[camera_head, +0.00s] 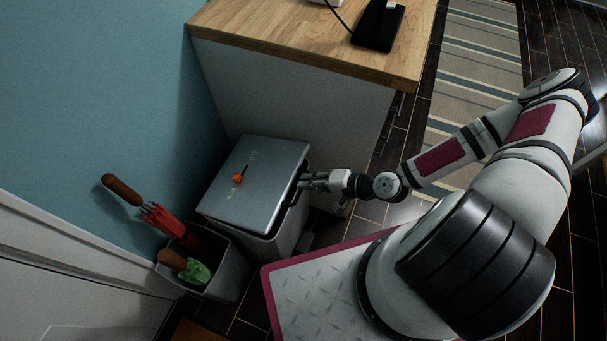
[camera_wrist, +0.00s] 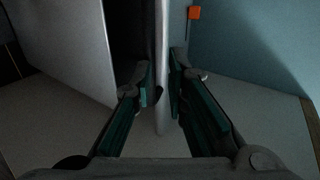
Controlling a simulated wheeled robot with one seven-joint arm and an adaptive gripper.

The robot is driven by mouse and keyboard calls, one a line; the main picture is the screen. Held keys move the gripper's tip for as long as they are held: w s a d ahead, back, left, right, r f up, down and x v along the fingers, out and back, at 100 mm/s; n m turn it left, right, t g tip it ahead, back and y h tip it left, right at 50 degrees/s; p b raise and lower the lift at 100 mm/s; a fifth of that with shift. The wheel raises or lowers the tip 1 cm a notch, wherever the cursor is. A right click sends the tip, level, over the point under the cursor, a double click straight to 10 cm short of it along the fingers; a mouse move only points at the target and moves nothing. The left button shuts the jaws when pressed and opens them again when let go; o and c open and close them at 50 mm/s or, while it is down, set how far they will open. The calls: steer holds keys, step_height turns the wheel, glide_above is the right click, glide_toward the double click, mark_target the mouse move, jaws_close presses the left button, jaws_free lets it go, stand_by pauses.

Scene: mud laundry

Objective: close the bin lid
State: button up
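The bin (camera_head: 281,240) is a pale box beside the cabinet, with a flat grey lid (camera_head: 268,165) over it. In the wrist view a dark gap (camera_wrist: 130,35) runs along the lid's edge (camera_wrist: 162,75), so the lid looks ajar; how far is hard to tell. My gripper (camera_head: 303,182) is at the lid's right edge. In the wrist view its two fingers (camera_wrist: 161,82) stand apart on either side of that edge. I see a little space by the left finger; the right finger is very close to the edge, and contact is unclear.
A small orange item (camera_head: 237,178) lies on the lid; it also shows in the wrist view (camera_wrist: 194,12). A small open container (camera_head: 225,275) with a red umbrella (camera_head: 175,223) and a green-and-brown item stands left of the bin. A wood-topped cabinet (camera_head: 290,95) stands behind.

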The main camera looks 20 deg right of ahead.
steer(key=shift+o, duration=0.4)
steer(key=shift+s+d+r, duration=0.1)
steer(key=shift+d, duration=0.05)
steer(key=s+d+b, duration=0.2)
steer(key=s+d, duration=0.7)
steer(key=d, duration=0.3)
steer(key=shift+s+d+r, duration=0.2)
steer(key=shift+s+r, duration=0.15)
steer(key=shift+r, duration=0.1)
stand_by(1.0)
stand_by(0.4)
steer(key=v, duration=1.2)
